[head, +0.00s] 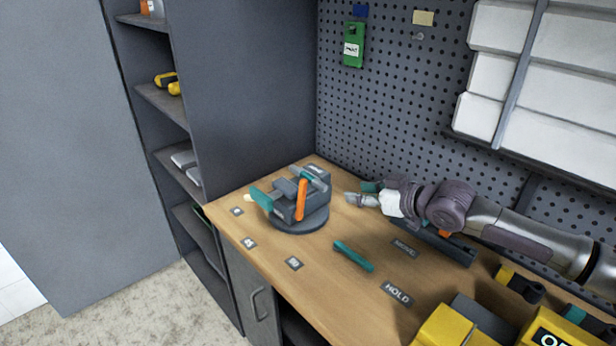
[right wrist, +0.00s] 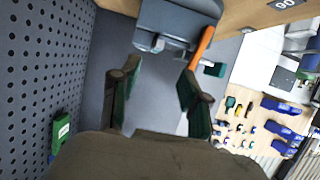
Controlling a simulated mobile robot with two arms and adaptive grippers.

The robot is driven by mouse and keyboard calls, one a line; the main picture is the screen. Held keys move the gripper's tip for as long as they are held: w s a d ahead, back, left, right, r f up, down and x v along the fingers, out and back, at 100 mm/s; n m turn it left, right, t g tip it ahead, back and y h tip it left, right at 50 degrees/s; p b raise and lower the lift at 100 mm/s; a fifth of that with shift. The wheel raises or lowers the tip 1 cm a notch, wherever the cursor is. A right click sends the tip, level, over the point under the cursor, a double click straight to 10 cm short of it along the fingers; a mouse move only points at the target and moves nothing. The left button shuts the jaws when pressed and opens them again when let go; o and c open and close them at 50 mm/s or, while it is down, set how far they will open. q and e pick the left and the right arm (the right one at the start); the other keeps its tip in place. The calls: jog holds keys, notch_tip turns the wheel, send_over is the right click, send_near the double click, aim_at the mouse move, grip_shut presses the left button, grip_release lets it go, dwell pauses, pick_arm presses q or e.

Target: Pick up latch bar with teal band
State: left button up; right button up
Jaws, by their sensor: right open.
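A short teal bar (head: 353,256) lies flat on the wooden bench in the head view; I cannot tell whether it is the latch bar with the teal band. A grey vise-like fixture (head: 290,190) stands on a round base, with an orange lever (head: 301,200) and teal ends. My right gripper (head: 352,199) is open and empty, just right of the fixture and apart from it. In the right wrist view, the open fingers (right wrist: 160,92) face the fixture (right wrist: 180,22) and its orange lever (right wrist: 202,45). My left gripper is out of view.
Yellow blocks (head: 455,327) crowd the bench's near right. A pegboard (head: 400,130) rises behind and shelves (head: 165,105) stand left.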

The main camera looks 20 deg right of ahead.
aim_at(326, 186)
jog(key=p+x, duration=0.1)
jog(key=x, duration=0.5)
jog(key=shift+w, duration=0.2)
jog(key=shift+w+a, duration=0.15)
jog(key=p+x, duration=0.1)
jog(key=x, duration=0.3)
jog(key=shift+w+p, duration=0.3)
jog(key=shift+w+a+f, duration=0.1)
jog(key=shift+w+a, duration=0.05)
jog(key=shift+c, duration=0.7)
grip_shut()
